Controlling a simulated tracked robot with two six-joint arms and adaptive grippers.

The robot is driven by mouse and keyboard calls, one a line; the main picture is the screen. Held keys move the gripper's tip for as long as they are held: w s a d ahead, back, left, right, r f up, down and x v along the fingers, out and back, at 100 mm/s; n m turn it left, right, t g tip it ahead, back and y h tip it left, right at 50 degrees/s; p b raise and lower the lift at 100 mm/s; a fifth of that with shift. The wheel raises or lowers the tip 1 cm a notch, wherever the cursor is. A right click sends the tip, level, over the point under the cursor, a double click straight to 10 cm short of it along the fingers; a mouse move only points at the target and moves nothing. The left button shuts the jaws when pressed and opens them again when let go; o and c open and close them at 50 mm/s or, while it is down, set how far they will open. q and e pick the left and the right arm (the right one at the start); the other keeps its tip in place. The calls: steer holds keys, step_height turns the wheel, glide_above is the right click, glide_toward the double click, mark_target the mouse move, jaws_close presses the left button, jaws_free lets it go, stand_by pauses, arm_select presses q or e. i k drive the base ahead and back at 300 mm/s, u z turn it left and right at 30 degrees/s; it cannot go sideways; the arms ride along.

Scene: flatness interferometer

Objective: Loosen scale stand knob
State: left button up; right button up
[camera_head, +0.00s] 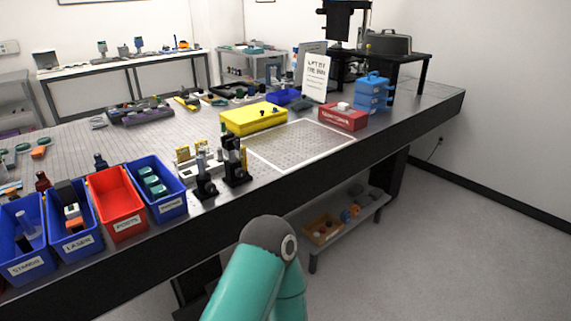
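I cannot make out a scale stand knob for certain. Two small black posts on square bases stand near the table's front edge, a shorter post (204,178) and a taller post (235,163) to its right. Either may be the stand, but knobs on them are too small to tell. A tall black instrument (346,22) stands on a black raised platform at the far right. Neither of my grippers is in view; only a teal link of one of my arms shows at bottom centre, below the table edge.
Blue and red labelled bins, including the red bin (118,205), line the front left. A yellow box (253,118) lies behind a white-framed area (300,144) that is clear. A red box (344,117) and blue cases (373,92) stand right. A low shelf (349,222) holds a crate.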

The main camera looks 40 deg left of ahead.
mark_target(240, 172)
steer(key=u, duration=0.3)
steer(key=i, duration=1.05)
steer(key=u, duration=0.75)
steer(key=k, duration=0.75)
steer(key=u, duration=0.15)
steer(key=i, duration=0.85)
steer(key=z, duration=0.1)
